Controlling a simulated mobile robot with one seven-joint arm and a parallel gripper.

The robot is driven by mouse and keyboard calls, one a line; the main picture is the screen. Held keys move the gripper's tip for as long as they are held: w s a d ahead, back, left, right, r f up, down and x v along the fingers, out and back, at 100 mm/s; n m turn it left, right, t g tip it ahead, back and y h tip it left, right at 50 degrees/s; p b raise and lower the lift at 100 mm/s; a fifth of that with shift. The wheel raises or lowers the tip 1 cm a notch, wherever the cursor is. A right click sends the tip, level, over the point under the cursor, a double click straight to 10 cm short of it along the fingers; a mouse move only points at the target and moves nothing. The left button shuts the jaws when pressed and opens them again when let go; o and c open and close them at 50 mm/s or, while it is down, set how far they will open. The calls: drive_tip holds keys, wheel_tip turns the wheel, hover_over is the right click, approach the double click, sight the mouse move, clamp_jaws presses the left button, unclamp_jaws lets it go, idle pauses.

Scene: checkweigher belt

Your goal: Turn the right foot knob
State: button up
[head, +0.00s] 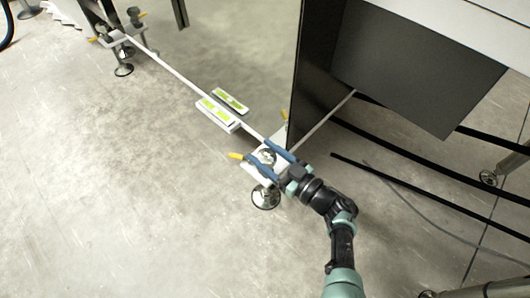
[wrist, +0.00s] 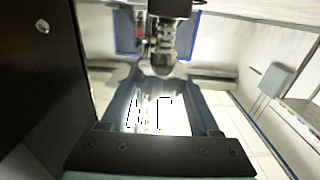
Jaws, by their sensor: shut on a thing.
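The right foot (head: 265,197) is a round metal pad under a small white bracket at the machine's near lower corner. Its knob (head: 268,157) is partly hidden between the blue fingers of my gripper (head: 268,156). In the wrist view, a rounded metal knob (wrist: 158,66) with a threaded stem above it sits between the two blue fingers (wrist: 157,48). My gripper is shut on the knob, reaching in from the lower right. A yellow-tipped lever (head: 237,156) sticks out just left of the fingers. A level with a yellow-green vial (head: 216,111) lies along the bottom rail.
The left foot (head: 123,69) stands at the far upper left, with another yellow-tipped lever (head: 94,39) beside it. A shiny panel (head: 225,50) rises behind the rail and mirrors the level. Black cables (head: 420,184) run across the floor at right. The floor at left is clear.

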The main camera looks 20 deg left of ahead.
drive_tip(key=o, duration=1.3)
drive_tip(key=shift+d, duration=0.1)
drive_tip(key=p+v, duration=0.2)
drive_tip(key=v, duration=1.1)
drive_tip(key=shift+p, duration=0.3)
